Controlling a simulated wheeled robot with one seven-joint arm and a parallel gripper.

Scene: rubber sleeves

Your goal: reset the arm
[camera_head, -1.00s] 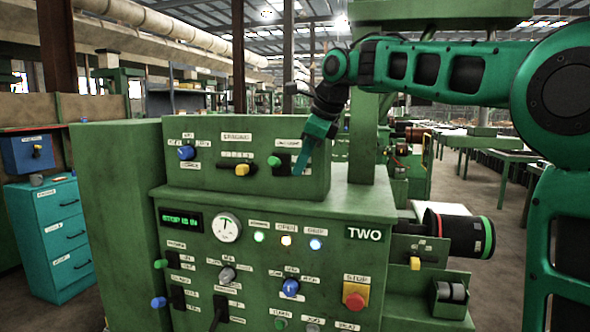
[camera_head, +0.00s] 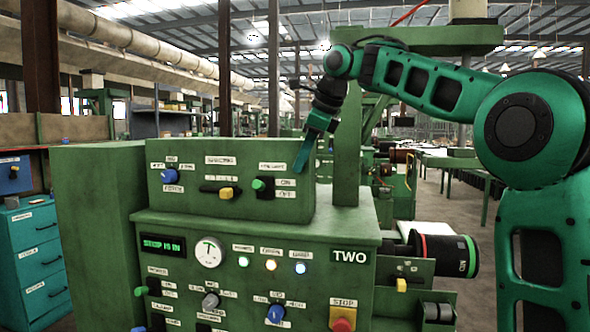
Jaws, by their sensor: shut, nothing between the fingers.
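My gripper (camera_head: 303,160) is at the end of my green arm, in front of the upper right part of the green machine panel. Its fingers are shut and hold nothing. They point down and to the left. The fingertips are near the right end of the upper box of the machine (camera_head: 230,205), just above and right of the green knob (camera_head: 258,185). I cannot tell whether they touch the panel.
The lower panel has a gauge (camera_head: 208,252), lit lamps (camera_head: 271,264), a blue knob (camera_head: 275,314) and a red stop button (camera_head: 342,322). A black roller (camera_head: 445,255) sticks out at right. A teal drawer cabinet (camera_head: 38,262) stands at left. The aisle at right is open.

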